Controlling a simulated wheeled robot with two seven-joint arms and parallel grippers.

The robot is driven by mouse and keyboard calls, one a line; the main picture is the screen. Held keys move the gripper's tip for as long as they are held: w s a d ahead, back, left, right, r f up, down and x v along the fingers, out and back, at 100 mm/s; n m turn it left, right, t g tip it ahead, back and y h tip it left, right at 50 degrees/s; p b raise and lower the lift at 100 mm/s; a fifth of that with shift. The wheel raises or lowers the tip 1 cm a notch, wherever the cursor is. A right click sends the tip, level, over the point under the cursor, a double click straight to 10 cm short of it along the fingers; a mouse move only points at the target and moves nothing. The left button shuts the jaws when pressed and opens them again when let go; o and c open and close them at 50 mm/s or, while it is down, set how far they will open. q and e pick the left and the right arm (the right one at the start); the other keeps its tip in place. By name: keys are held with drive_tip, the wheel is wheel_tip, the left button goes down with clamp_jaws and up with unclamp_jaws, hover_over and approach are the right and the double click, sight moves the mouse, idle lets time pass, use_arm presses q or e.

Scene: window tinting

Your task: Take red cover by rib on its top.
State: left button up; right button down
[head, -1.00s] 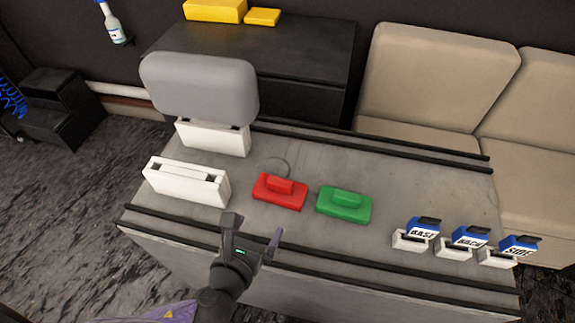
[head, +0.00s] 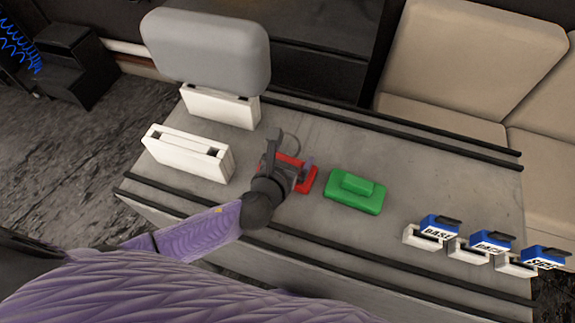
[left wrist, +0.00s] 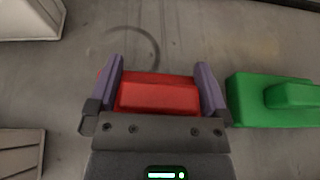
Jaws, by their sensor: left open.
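The red cover (head: 309,178) lies on the grey table top, partly hidden by my left gripper in the head view. In the left wrist view the red cover (left wrist: 158,93) shows between the two fingers, with its near part hidden behind the gripper body. My left gripper (head: 291,165) is open above the red cover, with one finger on each side of its raised rib. The left gripper also shows in the left wrist view (left wrist: 160,88). I cannot tell whether the fingers touch the rib. My right gripper is not in view.
A green cover (head: 356,190) lies just right of the red one. White holders (head: 188,153) stand to the left, one behind (head: 220,106) bearing a grey panel (head: 206,52). Blue-topped labelled pieces (head: 439,226) sit in small white stands at the right. Dark rails cross the table.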

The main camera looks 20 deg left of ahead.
use_arm(q)
drive_tip(key=c, duration=1)
